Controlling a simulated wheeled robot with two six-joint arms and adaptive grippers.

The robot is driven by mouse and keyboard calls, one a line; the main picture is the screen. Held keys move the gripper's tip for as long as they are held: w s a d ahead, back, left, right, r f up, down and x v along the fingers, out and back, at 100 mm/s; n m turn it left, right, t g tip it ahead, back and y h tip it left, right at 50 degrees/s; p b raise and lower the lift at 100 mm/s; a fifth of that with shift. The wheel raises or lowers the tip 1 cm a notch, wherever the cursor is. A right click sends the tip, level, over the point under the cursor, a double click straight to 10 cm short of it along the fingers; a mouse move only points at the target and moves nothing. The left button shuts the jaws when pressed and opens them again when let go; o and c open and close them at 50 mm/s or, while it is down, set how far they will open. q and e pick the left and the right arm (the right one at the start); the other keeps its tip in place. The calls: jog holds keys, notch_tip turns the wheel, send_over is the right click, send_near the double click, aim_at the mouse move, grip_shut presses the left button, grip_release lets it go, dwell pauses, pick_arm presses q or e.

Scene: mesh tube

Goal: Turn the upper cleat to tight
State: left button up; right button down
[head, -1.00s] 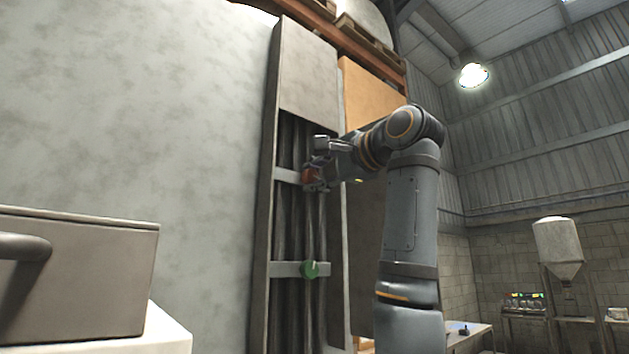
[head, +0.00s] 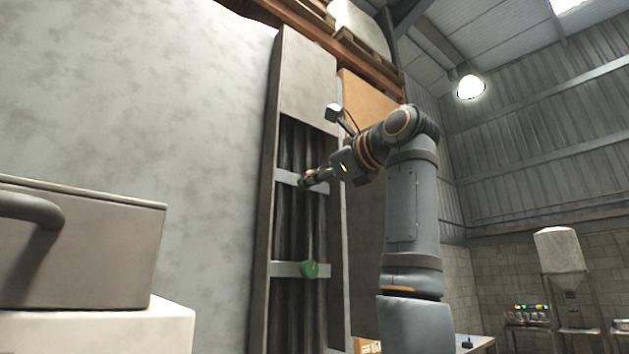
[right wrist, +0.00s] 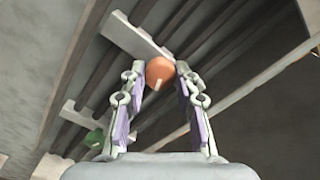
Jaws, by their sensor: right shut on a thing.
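The upper cleat shows as an orange round knob (right wrist: 160,72) in the right wrist view, with a short pale mark on its face. It sits on the upper metal crossbar (head: 288,176) of a tall grey panel. My right gripper (head: 309,177) reaches it from the right and is shut on it, one finger on each side. In the head view the fingers hide most of the knob. The lower cleat is a green knob (head: 310,269) on the lower crossbar (head: 286,269), also in the right wrist view (right wrist: 95,138). My left gripper is not in view.
Dark vertical tubes or cables (head: 291,225) run behind both crossbars inside the tall panel frame (head: 264,240). A grey box with a handle (head: 100,250) stands on a white block (head: 110,330) at lower left. A hopper (head: 560,250) stands far right.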

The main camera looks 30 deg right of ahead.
jog(key=m, duration=0.4)
jog(key=shift+f+m+b, duration=0.25)
jog(key=shift+m+b, duration=0.05)
jog(key=shift+b, duration=0.05)
dwell(0.5)
jog(key=c, duration=1.2)
grip_release()
jog(key=shift+o, duration=1.1)
jog(key=shift+s+r, duration=0.15)
jog(key=shift+s, duration=0.1)
jog(key=s, duration=1.1)
jog(key=shift+s+d, duration=0.35)
jog(key=shift+d, duration=0.1)
